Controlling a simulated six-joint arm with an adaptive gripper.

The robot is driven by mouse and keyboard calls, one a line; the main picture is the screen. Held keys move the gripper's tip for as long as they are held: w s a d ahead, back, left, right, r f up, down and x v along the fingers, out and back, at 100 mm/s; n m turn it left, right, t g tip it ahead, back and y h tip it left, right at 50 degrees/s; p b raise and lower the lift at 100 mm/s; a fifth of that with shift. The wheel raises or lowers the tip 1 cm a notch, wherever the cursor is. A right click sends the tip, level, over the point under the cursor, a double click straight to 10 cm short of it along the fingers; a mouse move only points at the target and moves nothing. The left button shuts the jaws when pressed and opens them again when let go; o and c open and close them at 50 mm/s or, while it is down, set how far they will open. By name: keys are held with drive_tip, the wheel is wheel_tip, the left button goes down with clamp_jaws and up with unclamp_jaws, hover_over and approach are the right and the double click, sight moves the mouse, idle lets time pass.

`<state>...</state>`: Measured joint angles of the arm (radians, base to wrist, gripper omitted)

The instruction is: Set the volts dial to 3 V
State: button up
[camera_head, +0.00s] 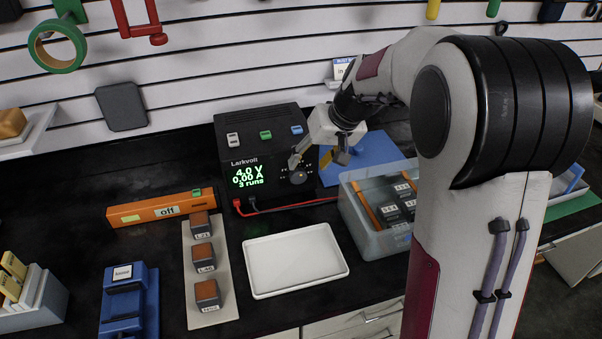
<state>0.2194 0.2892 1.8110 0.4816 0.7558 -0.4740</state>
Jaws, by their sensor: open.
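The black Larkvoll power supply (264,150) stands at the back of the bench. Its green display (248,178) reads 4.0 V, 0.00 A and 3 runs. The volts dial (297,177) is a dark round knob at the right of the front panel, partly hidden by my gripper. My gripper (312,164) is open, with one finger close in front of the dial and the other to its right. I cannot tell whether a finger touches the dial.
A white tray (254,289) lies in front of the supply. A clear bin (352,216) with dark blocks stands right. An orange device marked off (160,209), a strip with several brown blocks (191,262) and a blue fixture (146,300) are left. Red and black leads (285,207) run rightward.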

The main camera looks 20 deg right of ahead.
sight(301, 173)
drive_tip(key=shift+x, duration=3.45)
drive_tip(key=c, duration=1.1)
